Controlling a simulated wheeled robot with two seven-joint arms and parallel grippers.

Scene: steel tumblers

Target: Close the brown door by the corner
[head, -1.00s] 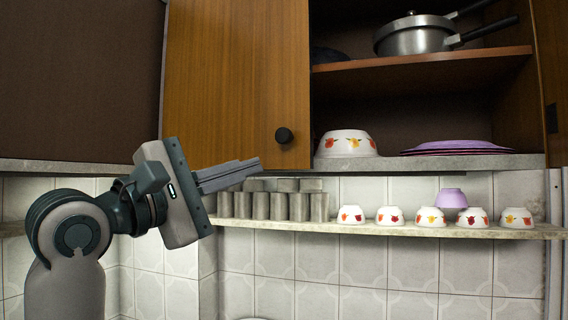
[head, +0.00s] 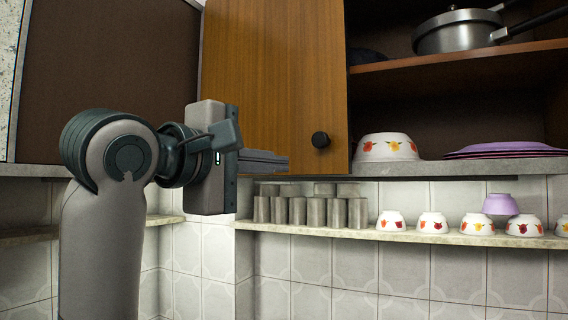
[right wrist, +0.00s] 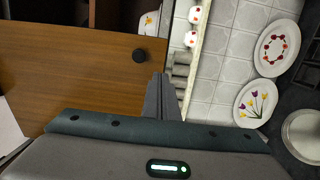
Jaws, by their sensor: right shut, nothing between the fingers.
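The brown wooden door (head: 270,70) of the wall cabinet stands ajar near the corner, with its black round knob (head: 320,139) low near its free edge. Both also show in the right wrist view: the door (right wrist: 75,75) at left and the knob (right wrist: 139,55) ahead of the fingers. My right gripper (head: 286,163) is shut and empty. In the head view its fingers overlap the door's lower part, left of and below the knob; I cannot tell whether they touch it. My left gripper is in neither view.
A dark brown panel (head: 105,75) fills the left. The open cabinet holds a pot (head: 458,35), a bowl (head: 388,147) and purple plates (head: 508,149). Steel tumblers (head: 315,212) and small bowls stand on the narrow shelf (head: 420,236) below, close beneath my fingers.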

